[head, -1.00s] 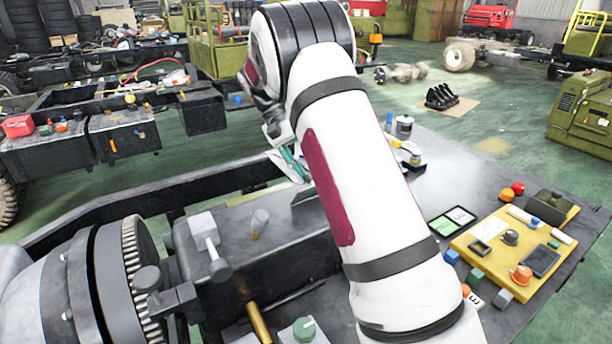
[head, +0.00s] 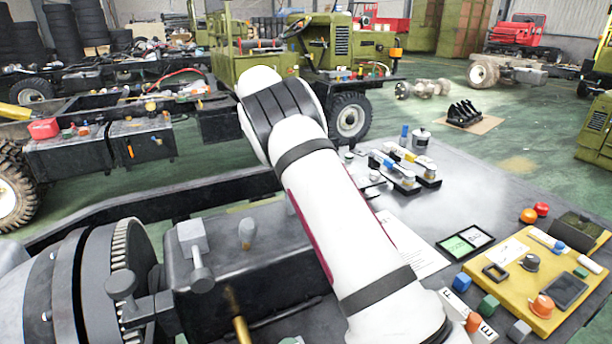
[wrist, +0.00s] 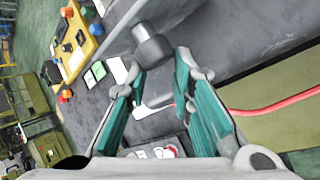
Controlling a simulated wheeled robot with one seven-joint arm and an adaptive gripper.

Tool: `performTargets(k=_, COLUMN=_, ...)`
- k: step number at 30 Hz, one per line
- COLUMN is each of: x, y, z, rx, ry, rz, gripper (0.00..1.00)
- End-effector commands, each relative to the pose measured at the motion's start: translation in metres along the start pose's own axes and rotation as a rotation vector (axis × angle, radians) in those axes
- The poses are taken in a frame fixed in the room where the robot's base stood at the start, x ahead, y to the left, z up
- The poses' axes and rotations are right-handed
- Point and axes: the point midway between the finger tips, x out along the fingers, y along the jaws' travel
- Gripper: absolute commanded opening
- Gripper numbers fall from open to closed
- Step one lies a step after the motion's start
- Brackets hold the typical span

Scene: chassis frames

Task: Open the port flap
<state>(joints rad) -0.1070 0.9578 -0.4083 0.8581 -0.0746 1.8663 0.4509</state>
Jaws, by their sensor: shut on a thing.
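In the wrist view my gripper (wrist: 160,72) has its two teal fingers closed in around a short grey cylindrical knob (wrist: 152,47). The knob lies at the fingertips and sticks out from a grey panel (wrist: 183,17), which may be the port flap; I cannot tell how far it stands open. In the head view my own white arm hides my gripper and whatever it holds. A grey box-like housing (head: 290,250) on the chassis lies left of my arm, with a square-headed lever (head: 192,238) and a rounded knob (head: 247,232) on top.
A dark bench (head: 465,205) on the right carries a yellow board (head: 515,310) with small parts, coloured blocks and canisters. A large toothed drum (head: 95,280) stands at the lower left. A red hose (wrist: 280,102) crosses the right of the wrist view.

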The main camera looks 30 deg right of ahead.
Motion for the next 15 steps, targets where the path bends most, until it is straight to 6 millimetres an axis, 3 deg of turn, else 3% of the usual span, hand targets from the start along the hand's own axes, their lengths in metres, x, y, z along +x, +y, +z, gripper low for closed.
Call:
performTargets(k=1, x=0.0026, y=-0.0174, z=0.0061, rx=-0.029, ry=-0.024, rz=-0.001, gripper=0.00)
performTargets(k=15, x=0.0010, y=-0.0235, z=0.0032, rx=-0.046, ry=-0.072, rz=0.037, gripper=0.00)
